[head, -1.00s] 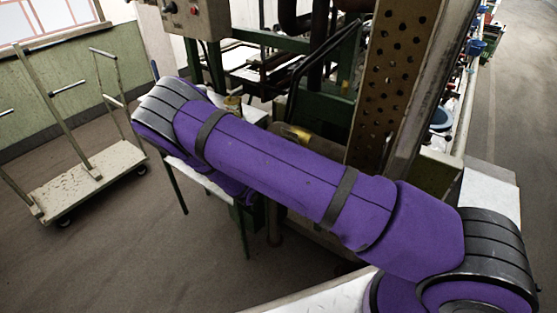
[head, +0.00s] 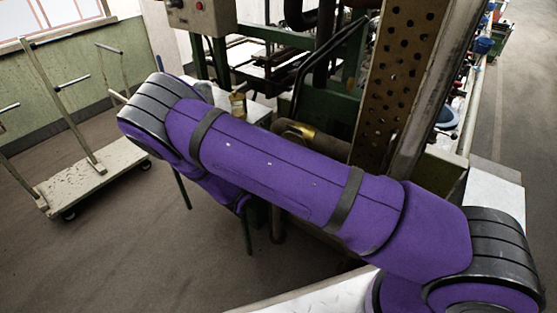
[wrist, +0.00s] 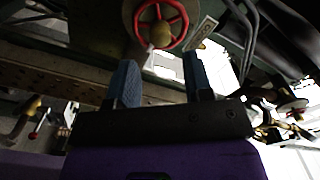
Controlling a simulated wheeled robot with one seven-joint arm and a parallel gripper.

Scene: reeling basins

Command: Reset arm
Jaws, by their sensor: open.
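My gripper (wrist: 158,82) shows in the wrist view with its two blue fingers apart and nothing between them. Its fingers point toward a red handwheel (wrist: 160,22) on the machine; I cannot tell how far off that is. In the head view my purple arm crosses the picture from lower right to upper left, and the gripper itself is hidden there.
A machine with a perforated upright beam (head: 394,85) stands behind my arm. A control box (head: 201,17) is at the top. A flat trolley (head: 92,178) with upright posts stands at left. The floor (head: 130,255) at lower left is clear.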

